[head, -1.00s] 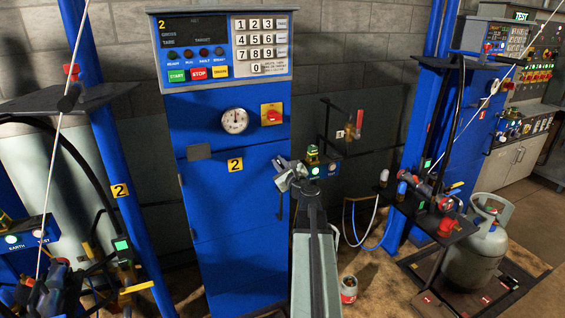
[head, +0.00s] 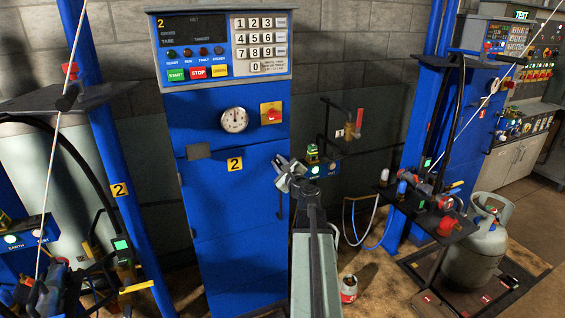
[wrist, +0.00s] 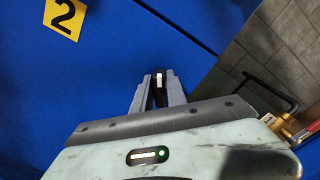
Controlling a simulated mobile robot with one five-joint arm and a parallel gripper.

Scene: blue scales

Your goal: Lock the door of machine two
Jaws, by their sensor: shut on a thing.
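Machine two is the tall blue cabinet (head: 222,215) in the middle of the head view. Its door (head: 215,205) carries a yellow "2" label (head: 235,164), which also shows in the wrist view (wrist: 64,16). The door looks shut, flush with the panel. My gripper (head: 284,172) is at the door's upper right edge. In the wrist view my gripper (wrist: 158,90) is shut on a small dark part with a pale mark (wrist: 159,80), probably the door's lock handle; the fingers hide most of it. A dark vertical handle (head: 281,200) shows just below my gripper.
A pipe with a red valve handle (head: 359,123) stands right of the cabinet. A grey gas cylinder (head: 474,250) stands farther right.

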